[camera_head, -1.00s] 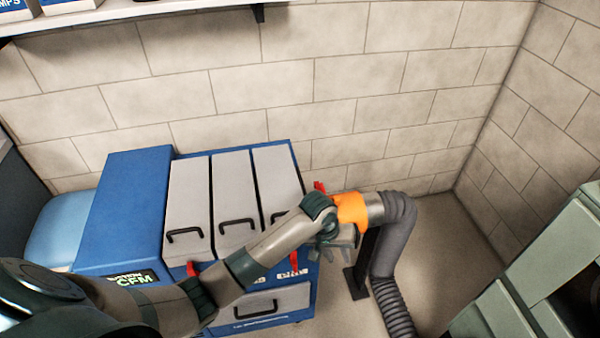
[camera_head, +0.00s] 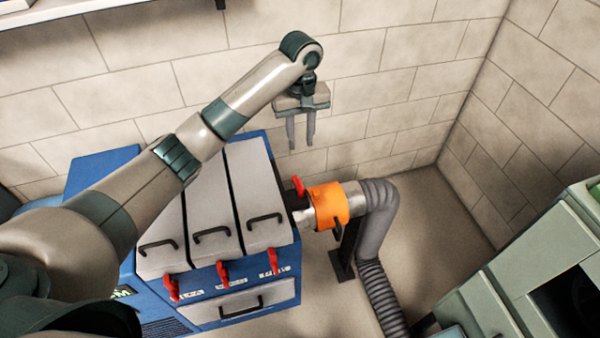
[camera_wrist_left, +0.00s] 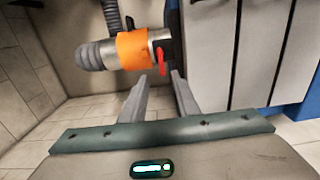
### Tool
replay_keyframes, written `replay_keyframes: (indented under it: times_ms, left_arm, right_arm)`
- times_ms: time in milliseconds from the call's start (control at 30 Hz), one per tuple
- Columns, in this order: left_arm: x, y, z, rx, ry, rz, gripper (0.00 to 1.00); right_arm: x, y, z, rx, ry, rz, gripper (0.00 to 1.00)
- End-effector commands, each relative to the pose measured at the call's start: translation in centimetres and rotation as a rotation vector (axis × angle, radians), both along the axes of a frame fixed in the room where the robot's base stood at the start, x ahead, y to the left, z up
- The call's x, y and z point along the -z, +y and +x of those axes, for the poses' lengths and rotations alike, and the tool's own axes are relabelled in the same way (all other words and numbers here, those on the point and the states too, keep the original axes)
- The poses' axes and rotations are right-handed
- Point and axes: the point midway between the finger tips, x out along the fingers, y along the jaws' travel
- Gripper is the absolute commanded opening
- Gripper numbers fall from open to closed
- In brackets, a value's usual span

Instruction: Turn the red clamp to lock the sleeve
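The red clamp (camera_head: 299,186) stands up at the joint between the orange sleeve (camera_head: 328,205) and the blue machine's side. In the left wrist view the red clamp (camera_wrist_left: 161,60) shows beside the orange sleeve (camera_wrist_left: 132,50), beyond the fingertips. My left gripper (camera_head: 301,146) is raised above and behind the clamp, fingers pointing down, apart and empty. It touches nothing. In the left wrist view its two fingers (camera_wrist_left: 158,78) show with a gap between them. My right gripper is not in view.
The blue machine (camera_head: 250,287) has grey panels with black handles and several red latches (camera_head: 223,273) on its front. A grey ribbed hose (camera_head: 376,240) bends down from the sleeve to the floor. A green-grey cabinet (camera_head: 520,280) stands at right.

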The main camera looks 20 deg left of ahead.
Motion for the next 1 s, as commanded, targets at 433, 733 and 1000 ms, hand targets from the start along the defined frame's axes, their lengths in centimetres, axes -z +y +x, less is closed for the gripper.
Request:
replay_keyframes:
  times_ms: [433,733,1000]
  left_arm:
    - [0.5,0.0,0.0,0.001,0.000,-0.002,0.28]
    - [3.5,0.0,0.0,0.000,0.001,-0.001,0.28]
    - [8.2,0.1,-0.1,0.000,0.003,0.001,0.28]
  right_arm:
    - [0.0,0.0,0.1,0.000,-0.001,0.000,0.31]
    - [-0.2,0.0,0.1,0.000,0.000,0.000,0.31]
    - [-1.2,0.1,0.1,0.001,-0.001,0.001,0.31]
